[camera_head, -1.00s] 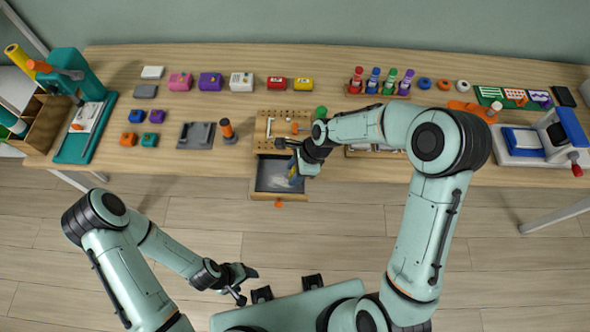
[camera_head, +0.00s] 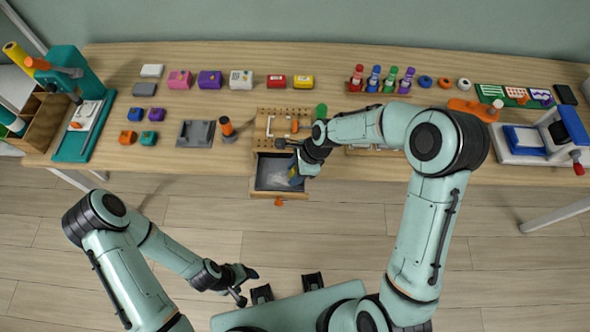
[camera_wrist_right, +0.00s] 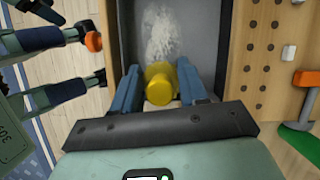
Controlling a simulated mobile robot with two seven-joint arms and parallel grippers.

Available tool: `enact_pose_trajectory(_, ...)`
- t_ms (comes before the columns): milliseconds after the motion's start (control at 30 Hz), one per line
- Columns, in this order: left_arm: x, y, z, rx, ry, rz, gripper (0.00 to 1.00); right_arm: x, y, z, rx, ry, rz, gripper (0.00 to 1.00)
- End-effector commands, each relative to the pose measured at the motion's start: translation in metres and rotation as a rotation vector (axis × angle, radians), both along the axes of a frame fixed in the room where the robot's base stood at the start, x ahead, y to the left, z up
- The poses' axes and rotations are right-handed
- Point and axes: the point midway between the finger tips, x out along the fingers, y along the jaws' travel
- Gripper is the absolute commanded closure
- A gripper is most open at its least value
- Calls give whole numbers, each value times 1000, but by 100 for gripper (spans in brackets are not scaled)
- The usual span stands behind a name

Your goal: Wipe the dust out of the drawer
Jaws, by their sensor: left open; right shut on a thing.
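The drawer (camera_head: 264,194) is pulled out from the front of the bench, with its orange knob (camera_head: 278,203) facing me. A pale patch of dust (camera_wrist_right: 162,34) lies on its grey floor in the right wrist view. My right gripper (camera_wrist_right: 160,82) is shut on a yellow round-topped tool (camera_wrist_right: 160,88) inside the drawer. The tool's lower end is hidden, so I cannot tell whether it touches the floor. The dust is just beyond the tool in the right wrist view. My left gripper (camera_head: 243,283) is open and empty, low in front of the bench.
A wooden pegboard block (camera_head: 284,115) stands behind the drawer. A grey tray (camera_head: 196,134) and an orange-topped tool (camera_head: 227,130) are to its left. Coloured boxes and bottles line the back. The floor before the bench is clear around my left arm.

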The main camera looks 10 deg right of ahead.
Motion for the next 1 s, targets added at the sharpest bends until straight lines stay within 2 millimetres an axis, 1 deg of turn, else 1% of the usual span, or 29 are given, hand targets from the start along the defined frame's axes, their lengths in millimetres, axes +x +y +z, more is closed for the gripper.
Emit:
enact_pose_trajectory(367, -4, 0, -6, 0, 4, 0, 32, 0, 0, -8, 0, 0, 0, 82)
enact_pose_trajectory(467, -3, 0, -5, 0, 3, 0, 32, 0, 1, -8, 0, 0, 1, 82)
enact_pose_trajectory(567, -2, 0, -3, 0, 2, 0, 32, 2, 6, -7, 1, 0, 3, 82)
enact_pose_trajectory(800, 2, 0, 2, -1, -2, 0, 32, 8, 26, -5, 0, -2, 4, 82)
enact_pose_trajectory(1000, 2, 0, 4, 0, -2, 0, 32, 9, 32, -5, 0, 0, 1, 82)
